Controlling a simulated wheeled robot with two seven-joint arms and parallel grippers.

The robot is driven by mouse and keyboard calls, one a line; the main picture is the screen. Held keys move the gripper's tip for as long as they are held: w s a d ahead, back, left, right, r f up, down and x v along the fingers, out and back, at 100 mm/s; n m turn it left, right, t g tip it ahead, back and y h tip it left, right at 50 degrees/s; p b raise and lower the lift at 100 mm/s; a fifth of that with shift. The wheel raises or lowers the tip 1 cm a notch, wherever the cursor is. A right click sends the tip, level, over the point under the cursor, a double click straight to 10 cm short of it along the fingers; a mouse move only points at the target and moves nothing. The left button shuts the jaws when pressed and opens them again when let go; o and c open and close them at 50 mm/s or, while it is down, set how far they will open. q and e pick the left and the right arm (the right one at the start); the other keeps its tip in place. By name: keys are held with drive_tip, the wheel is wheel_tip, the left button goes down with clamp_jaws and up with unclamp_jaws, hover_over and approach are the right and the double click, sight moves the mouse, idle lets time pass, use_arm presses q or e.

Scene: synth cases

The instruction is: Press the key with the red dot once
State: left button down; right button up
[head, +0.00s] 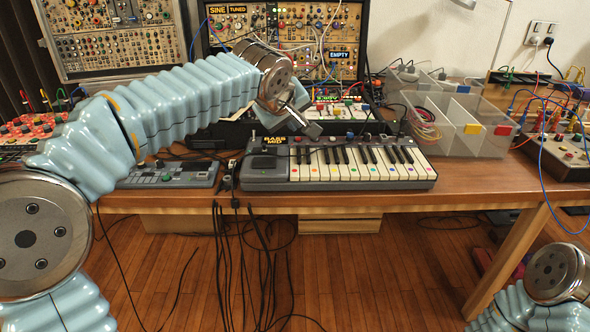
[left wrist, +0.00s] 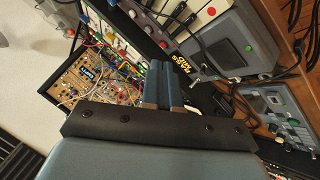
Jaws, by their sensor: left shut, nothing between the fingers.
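The keyboard (head: 360,160) lies on the wooden table, a grey-cased synth with white and black keys and coloured dots near the fronts of the white keys. In the left wrist view a white key with a red dot (left wrist: 211,12) shows near the top edge, close to the keyboard's left-end panel. My left gripper (head: 313,129) is shut and empty, above the back left part of the keyboard near its knob strip. Its closed fingers (left wrist: 164,68) show side by side in the left wrist view. My right gripper is out of view.
Modular synth racks (head: 300,40) stand behind the keyboard. A clear divided bin (head: 455,125) with cables is to its right. A smaller device (head: 170,175) lies to its left, and black cables hang over the table's front edge. The tabletop in front of the keyboard is narrow.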

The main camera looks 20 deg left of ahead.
use_arm(q)
drive_tip(key=f, duration=0.1)
drive_tip(key=b, duration=0.5)
hover_over(296, 166)
drive_tip(key=s, duration=0.3)
wheel_tip(296, 166, down, 7)
drive_tip(key=shift+f+b, duration=0.4)
drive_tip(key=shift+b, duration=0.15)
idle(0.9)
drive_tip(key=shift+f+b, duration=0.35)
drive_tip(key=shift+b, duration=0.2)
drive_tip(key=shift+f+b, duration=0.55)
drive_tip(key=shift+b, duration=0.05)
idle(0.6)
drive_tip(key=shift+r, duration=0.1)
drive_tip(key=shift+r+p, duration=0.65)
drive_tip(key=shift+r, duration=0.2)
